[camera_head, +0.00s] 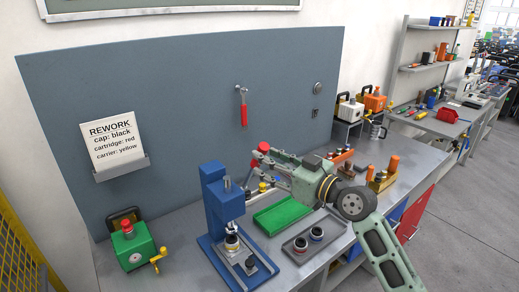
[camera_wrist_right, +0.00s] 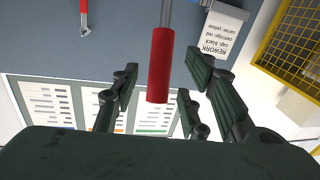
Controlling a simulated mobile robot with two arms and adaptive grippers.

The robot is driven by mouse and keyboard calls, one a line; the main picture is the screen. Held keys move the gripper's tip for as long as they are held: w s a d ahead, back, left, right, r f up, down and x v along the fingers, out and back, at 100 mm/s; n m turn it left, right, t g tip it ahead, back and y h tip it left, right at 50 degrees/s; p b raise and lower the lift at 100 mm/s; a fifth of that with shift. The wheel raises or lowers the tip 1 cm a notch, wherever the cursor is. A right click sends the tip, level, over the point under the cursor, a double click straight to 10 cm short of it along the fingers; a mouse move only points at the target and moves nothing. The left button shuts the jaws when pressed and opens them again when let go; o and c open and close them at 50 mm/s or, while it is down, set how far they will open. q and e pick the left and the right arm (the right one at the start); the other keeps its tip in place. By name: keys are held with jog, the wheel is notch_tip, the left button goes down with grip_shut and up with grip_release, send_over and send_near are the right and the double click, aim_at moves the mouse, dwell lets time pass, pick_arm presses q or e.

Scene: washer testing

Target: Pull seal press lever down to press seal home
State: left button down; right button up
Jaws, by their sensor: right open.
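My right gripper (camera_head: 258,166) is at the lever, coming in from the right. In the right wrist view the red grip (camera_wrist_right: 158,68) shows between the spread fingers of my right gripper (camera_wrist_right: 162,88). The gripper is open; I cannot tell whether any finger touches the grip. My left gripper is not in view.
A green tray (camera_head: 283,214) and a grey tray with two ringed parts (camera_head: 301,244) lie right of the press. A green box with a red button (camera_head: 132,246) is at left. A red-handled tool (camera_head: 244,112) hangs on the blue backboard (camera_head: 180,90).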

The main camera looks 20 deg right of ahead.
aim_at(260, 164)
jog(key=p+x, duration=0.1)
jog(key=x, duration=0.3)
jog(key=shift+f, duration=0.1)
jog(key=shift+s, duration=0.1)
jog(key=shift+d, duration=0.1)
grip_shut()
dwell(0.3)
